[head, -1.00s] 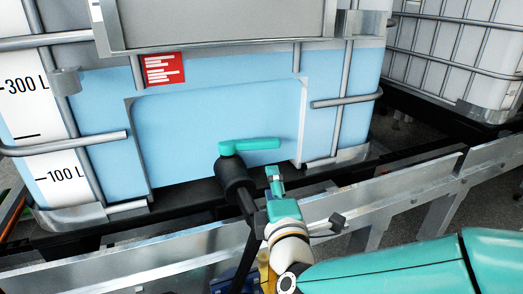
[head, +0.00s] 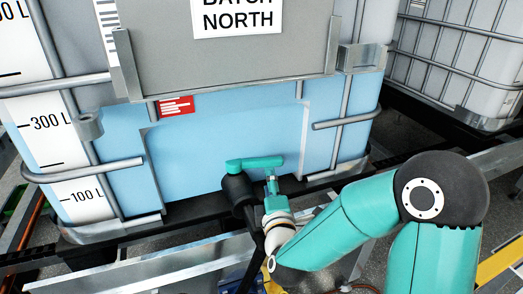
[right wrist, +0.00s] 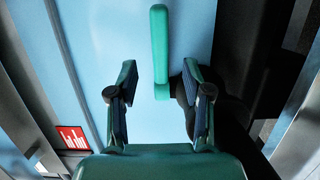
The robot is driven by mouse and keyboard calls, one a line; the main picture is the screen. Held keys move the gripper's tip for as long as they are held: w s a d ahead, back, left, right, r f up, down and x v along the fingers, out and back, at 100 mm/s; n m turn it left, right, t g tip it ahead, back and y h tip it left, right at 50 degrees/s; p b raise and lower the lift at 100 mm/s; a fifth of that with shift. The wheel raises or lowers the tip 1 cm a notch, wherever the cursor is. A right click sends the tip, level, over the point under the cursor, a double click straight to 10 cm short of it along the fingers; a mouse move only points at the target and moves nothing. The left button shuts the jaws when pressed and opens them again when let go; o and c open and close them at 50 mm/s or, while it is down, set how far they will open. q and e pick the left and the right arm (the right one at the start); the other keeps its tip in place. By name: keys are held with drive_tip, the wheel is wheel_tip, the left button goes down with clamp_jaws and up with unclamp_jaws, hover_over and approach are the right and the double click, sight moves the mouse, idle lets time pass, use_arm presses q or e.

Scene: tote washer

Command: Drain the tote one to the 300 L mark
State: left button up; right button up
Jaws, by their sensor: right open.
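The tote (head: 215,135) holds light blue liquid behind its cage. Its surface appears slightly above the 300 L mark (head: 47,122) on the white scale, though a bar and the front plate partly hide the line. A black valve (head: 238,190) at the tote's lower front carries a teal lever handle (head: 255,163), which points right across the tote's face. My right gripper (head: 271,183) is just below the handle's right part. In the right wrist view, the open right gripper (right wrist: 159,68) has the handle (right wrist: 160,45) ahead, between its fingers in the picture. Contact is unclear. My left gripper is out of view.
A grey plate with a "BATCH NORTH" label (head: 238,16) hangs above. A red label (head: 176,105) sits beneath it. Metal cage bars (head: 85,170) cross the front. A metal rail (head: 150,272) runs below the valve. A second tote (head: 455,60) stands at right.

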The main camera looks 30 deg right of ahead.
sight(266, 166)
drive_tip(key=p+x, duration=0.1)
drive_tip(key=x, duration=0.8)
drive_tip(key=shift+f, duration=0.1)
clamp_jaws()
